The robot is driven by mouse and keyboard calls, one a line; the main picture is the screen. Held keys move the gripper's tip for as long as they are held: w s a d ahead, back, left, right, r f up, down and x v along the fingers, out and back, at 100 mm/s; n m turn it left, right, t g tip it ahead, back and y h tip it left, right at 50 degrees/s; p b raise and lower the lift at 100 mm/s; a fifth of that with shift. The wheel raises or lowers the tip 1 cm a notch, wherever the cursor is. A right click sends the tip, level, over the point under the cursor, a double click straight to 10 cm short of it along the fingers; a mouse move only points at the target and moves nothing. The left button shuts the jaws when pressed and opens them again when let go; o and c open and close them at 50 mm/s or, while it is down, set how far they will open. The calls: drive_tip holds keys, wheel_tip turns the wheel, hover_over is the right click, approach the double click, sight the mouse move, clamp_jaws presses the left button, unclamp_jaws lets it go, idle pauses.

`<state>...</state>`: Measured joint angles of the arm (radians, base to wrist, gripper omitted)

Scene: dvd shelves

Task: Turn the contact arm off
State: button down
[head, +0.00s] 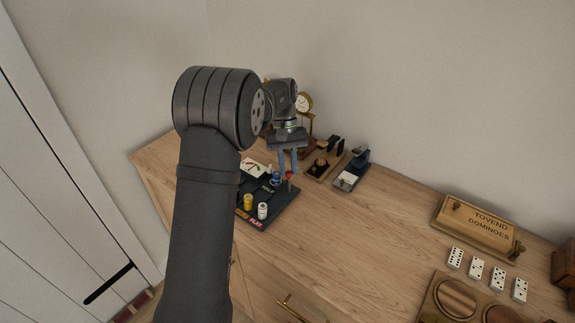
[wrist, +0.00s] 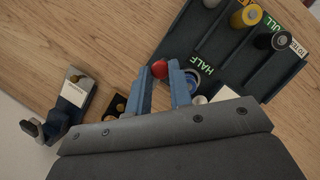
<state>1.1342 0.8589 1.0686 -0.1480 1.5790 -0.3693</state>
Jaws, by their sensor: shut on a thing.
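The red knob (head: 289,176) also shows just below the fingers in the head view. It looks like the handle of the contact arm, but the arm itself is hidden behind the fingers. The board also shows in the wrist view (wrist: 203,42), with a green "HALF" label (wrist: 204,70) near the right finger.
Yellow (head: 248,201) and white (head: 263,210) pegs stand on the board. A blue-and-black desk device (head: 352,172) and a wooden tray (head: 319,166) stand to its right. A small gold clock (head: 304,102) is behind. Dominoes (head: 477,267) lie far right; the middle tabletop is clear.

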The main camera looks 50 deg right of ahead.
drive_tip(key=shift+m, duration=0.4)
drive_tip(key=c, duration=1.3)
unclamp_jaws()
drive_tip(key=v, duration=1.2)
drive_tip(key=shift+s+d+f, duration=0.1)
drive_tip(key=x, duration=1.2)
